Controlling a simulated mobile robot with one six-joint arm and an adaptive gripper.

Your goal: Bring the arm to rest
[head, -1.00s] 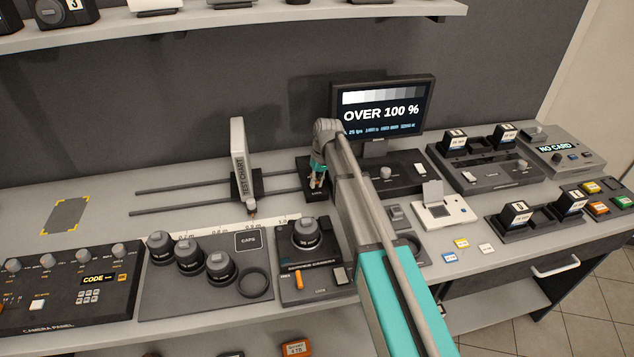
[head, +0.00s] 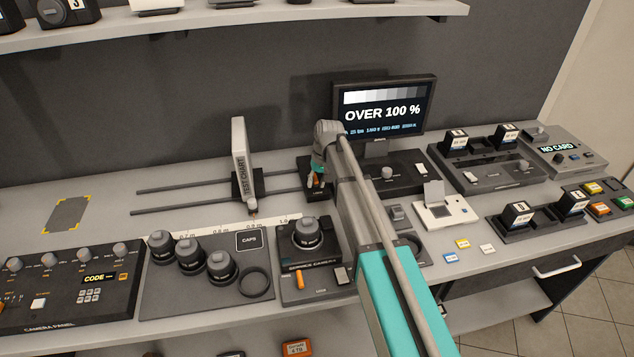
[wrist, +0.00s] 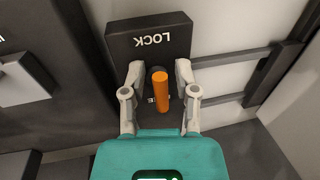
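My gripper (head: 314,180) hangs over the small dark LOCK block (head: 318,195) at the right end of the twin rails in the head view. In the wrist view my gripper (wrist: 160,72) is open, with a finger on each side of an orange lever (wrist: 161,92). Gaps show between the lever and both fingers. The lever stands up from the LOCK block (wrist: 150,25), whose lettering is upside down here. My arm reaches across the bench from the lower right.
The white test chart (head: 239,160) stands on the rails (head: 200,188) to the left. A monitor (head: 384,108) reading OVER 100 % is close behind at right. A shelf (head: 250,18) is above.

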